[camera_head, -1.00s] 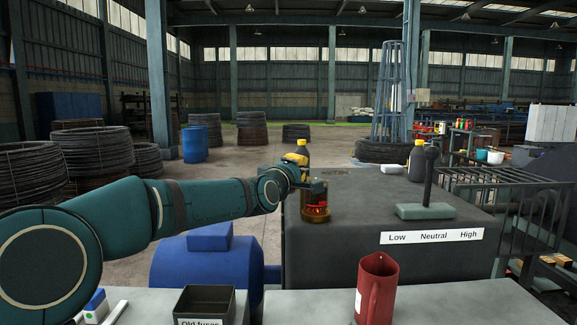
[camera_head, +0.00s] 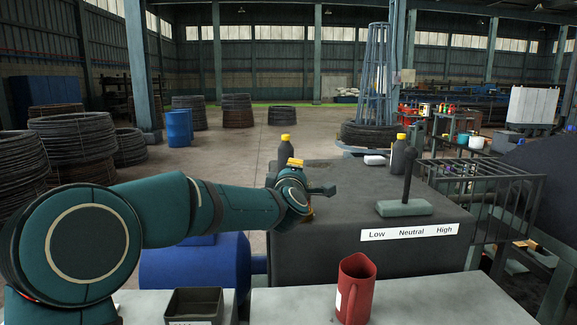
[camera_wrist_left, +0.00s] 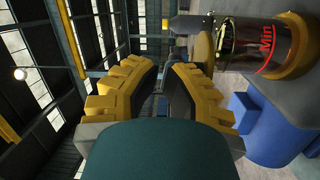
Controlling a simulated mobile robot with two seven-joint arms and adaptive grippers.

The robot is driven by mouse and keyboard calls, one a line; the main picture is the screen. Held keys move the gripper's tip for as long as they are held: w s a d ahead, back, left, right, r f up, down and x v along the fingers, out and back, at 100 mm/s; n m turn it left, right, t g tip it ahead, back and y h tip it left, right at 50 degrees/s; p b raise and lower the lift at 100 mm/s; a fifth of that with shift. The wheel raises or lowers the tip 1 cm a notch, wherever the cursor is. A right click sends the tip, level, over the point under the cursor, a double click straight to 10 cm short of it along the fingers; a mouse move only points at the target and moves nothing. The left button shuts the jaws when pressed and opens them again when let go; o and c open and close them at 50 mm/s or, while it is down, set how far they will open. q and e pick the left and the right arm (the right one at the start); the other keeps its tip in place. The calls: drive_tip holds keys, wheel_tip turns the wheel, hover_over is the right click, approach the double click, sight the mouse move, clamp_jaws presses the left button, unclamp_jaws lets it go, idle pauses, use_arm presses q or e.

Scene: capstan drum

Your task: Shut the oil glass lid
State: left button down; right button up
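The oil glass is a clear cylinder marked "Min" in red, with brass ends, at the upper right of the left wrist view (camera_wrist_left: 262,45). A brass disc (camera_wrist_left: 203,45) shows at its top end, on the left in that turned picture; I cannot tell how far the lid is open. In the head view my left gripper (camera_head: 324,191) is in front of the glass and hides nearly all of it. My right gripper is out of view.
A dark bottle with a yellow cap (camera_head: 285,150) stands behind my left wrist on the dark housing (camera_head: 350,235). A lever (camera_head: 405,195) and another bottle (camera_head: 398,155) stand to the right. A red jug (camera_head: 355,290) and a dark bin (camera_head: 193,305) are in front.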

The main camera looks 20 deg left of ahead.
use_arm(q)
drive_tip(key=shift+w+d+n+g+y+p, duration=0.35)
drive_tip(key=shift+n+y+p, duration=0.2)
drive_tip(key=shift+y, duration=0.25)
drive_tip(key=shift+w+d+n+g+y+p, duration=0.25)
drive_tip(key=shift+d+n+y+p, duration=0.15)
drive_tip(key=shift+y+p, duration=0.3)
drive_tip(key=shift+w+d+n+g+y+p, duration=0.3)
drive_tip(key=shift+n+y+p, duration=0.25)
drive_tip(key=shift+y, duration=0.35)
drive_tip(key=shift+w+d+n+g+y+p, duration=0.3)
drive_tip(key=shift+w+n+g+y+p, duration=0.15)
drive_tip(key=shift+n+g+y, duration=0.35)
drive_tip(key=shift+s+a, duration=0.1)
